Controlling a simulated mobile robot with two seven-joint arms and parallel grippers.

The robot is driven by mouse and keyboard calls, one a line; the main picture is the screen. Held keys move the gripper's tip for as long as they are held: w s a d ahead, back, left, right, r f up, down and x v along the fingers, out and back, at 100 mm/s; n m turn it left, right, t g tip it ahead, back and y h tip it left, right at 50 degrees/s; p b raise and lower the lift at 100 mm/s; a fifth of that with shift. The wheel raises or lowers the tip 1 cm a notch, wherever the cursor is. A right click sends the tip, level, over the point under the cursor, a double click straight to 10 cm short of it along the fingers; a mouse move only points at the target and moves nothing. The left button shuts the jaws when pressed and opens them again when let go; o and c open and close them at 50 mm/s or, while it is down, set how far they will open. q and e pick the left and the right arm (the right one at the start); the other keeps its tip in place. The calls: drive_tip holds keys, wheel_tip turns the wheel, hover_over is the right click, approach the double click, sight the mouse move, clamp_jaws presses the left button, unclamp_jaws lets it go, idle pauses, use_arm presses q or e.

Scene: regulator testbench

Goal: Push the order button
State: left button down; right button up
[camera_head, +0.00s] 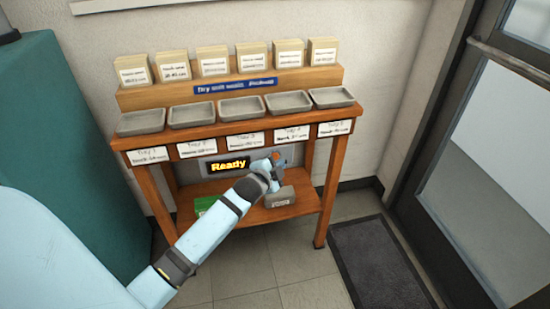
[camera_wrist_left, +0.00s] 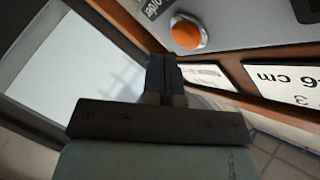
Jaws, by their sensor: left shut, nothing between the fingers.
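The order button is a round orange knob (camera_wrist_left: 187,35) on a grey panel (camera_wrist_left: 235,28), seen at the top of the left wrist view. Part of the word "Order" shows beside it. In the head view a small orange spot, likely the button (camera_head: 277,157), shows right at my left gripper (camera_head: 275,167), mostly hidden by it. My left gripper's dark fingers (camera_wrist_left: 164,75) are shut together with nothing between them. In the wrist view their tips lie just below the button, with a gap in the picture; I cannot tell the depth. My right gripper is not in view.
A wooden bench (camera_head: 346,115) holds several grey trays (camera_head: 241,107) and labelled boxes (camera_head: 252,57). A "Ready" display (camera_head: 227,167) hangs beneath. A grey box (camera_head: 280,197) and green item (camera_head: 204,205) sit on the lower shelf (camera_head: 305,200). A glass door (camera_head: 480,170) is at right.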

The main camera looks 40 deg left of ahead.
use_arm(q)
drive_tip(key=shift+w+a, duration=0.1)
idle(0.5)
drive_tip(key=shift+w+a+p, duration=0.2)
drive_tip(key=shift+a+p, duration=0.05)
drive_tip(key=shift+p, duration=0.1)
drive_tip(key=shift+w+a, duration=0.3)
drive_tip(key=shift+a, duration=0.05)
idle(0.7)
drive_tip(key=shift+p, duration=0.3)
drive_tip(key=shift+s+d+p, duration=0.45)
drive_tip(key=shift+s+d, duration=0.15)
drive_tip(key=shift+d, duration=0.05)
